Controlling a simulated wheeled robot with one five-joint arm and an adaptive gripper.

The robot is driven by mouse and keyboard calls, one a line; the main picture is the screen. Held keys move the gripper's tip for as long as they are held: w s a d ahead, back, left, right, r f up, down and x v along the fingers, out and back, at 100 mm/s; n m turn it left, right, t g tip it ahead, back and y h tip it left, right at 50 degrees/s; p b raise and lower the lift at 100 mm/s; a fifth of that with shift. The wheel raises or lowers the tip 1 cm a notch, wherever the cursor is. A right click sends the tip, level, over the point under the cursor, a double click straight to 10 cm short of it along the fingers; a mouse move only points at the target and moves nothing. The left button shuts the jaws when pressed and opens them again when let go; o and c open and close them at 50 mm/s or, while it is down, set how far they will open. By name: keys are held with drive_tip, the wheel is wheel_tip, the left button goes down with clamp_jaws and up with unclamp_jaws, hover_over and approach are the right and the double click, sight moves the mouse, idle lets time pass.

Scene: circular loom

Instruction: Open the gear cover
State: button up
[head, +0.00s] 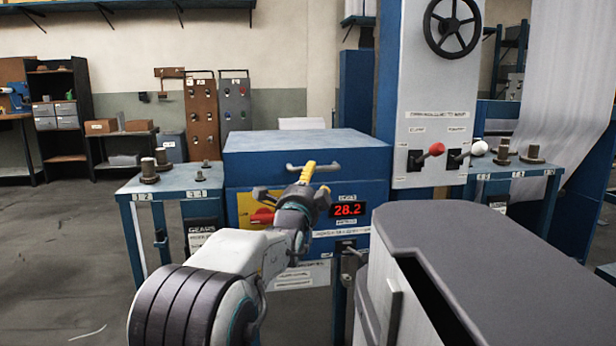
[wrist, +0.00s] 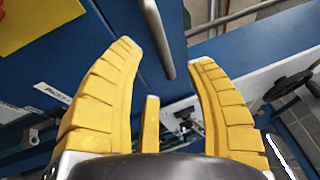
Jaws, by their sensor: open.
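The gear cover (head: 290,143) is a blue box-shaped lid on the machine in the middle of the head view, and it is shut. A light metal bar handle (head: 328,167) is on its front. In the wrist view the handle (wrist: 157,38) runs down between my two yellow fingertips. My gripper (head: 307,171) is open in front of the cover, with its tips at about the handle's height in the head view. In the wrist view my gripper (wrist: 166,55) spans both sides of the handle and is not closed on it. Whether a finger touches it is unclear.
Below the cover are a yellow plate with a red switch (head: 262,216) and a red display (head: 346,210). A blue side table (head: 172,181) holds metal gears at left. A tall panel (head: 435,90) with red and white knobs stands at right. Open floor lies left.

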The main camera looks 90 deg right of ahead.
sight(315, 171)
drive_tip(key=shift+x, duration=3.15)
drive_tip(key=shift+c, duration=0.2)
clamp_jaws()
